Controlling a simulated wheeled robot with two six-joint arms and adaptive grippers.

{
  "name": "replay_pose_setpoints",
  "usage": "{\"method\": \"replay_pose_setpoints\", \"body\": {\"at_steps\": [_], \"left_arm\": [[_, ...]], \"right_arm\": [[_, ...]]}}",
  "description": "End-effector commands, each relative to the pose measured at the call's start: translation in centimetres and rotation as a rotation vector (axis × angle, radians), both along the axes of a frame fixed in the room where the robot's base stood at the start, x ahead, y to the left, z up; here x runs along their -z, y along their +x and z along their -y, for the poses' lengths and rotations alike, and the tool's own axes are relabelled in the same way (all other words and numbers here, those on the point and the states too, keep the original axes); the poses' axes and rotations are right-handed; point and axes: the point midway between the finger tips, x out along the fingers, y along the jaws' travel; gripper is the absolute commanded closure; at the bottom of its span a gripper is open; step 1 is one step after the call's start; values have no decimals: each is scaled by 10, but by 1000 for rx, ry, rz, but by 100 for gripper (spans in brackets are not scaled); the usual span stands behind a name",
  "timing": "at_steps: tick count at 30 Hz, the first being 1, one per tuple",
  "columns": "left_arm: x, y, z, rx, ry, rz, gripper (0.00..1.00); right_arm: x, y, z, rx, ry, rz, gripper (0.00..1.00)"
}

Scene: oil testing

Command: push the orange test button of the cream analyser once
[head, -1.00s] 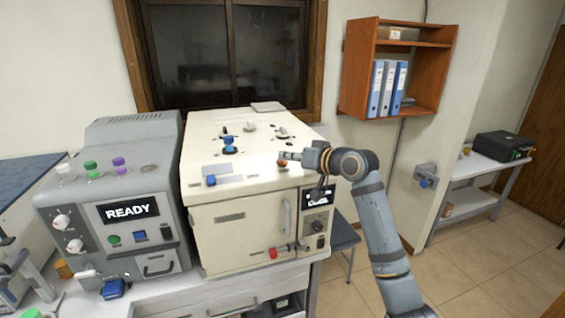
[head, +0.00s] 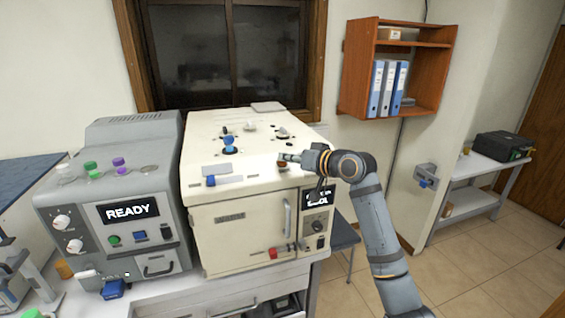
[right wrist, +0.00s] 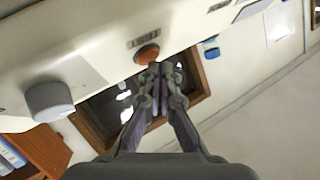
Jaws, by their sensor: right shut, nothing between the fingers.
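The cream analyser (head: 236,236) stands on the bench in the middle of the head view. Its orange test button (head: 283,166) is near the front right edge of its top, partly covered by my right gripper (head: 282,158). In the right wrist view the orange button (right wrist: 147,54) shows as a round cap just beyond the fingertips. My right gripper (right wrist: 156,68) is shut and empty, its tips right at the button's edge. I cannot tell whether they touch it. My left gripper is not in view.
A grey machine (head: 120,245) with a READY display stands left of the analyser. The analyser's top also carries a blue knob (head: 229,141) and small fittings. A small screen (head: 318,198) is on its front right. A wooden shelf (head: 428,60) hangs behind my right arm.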

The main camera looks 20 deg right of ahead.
Motion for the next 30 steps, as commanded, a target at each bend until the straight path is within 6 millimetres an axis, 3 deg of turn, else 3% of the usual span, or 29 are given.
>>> {"method": "replay_pose_setpoints", "body": {"at_steps": [30], "left_arm": [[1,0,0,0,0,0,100]], "right_arm": [[8,5,0,0,0,-1,100]]}}
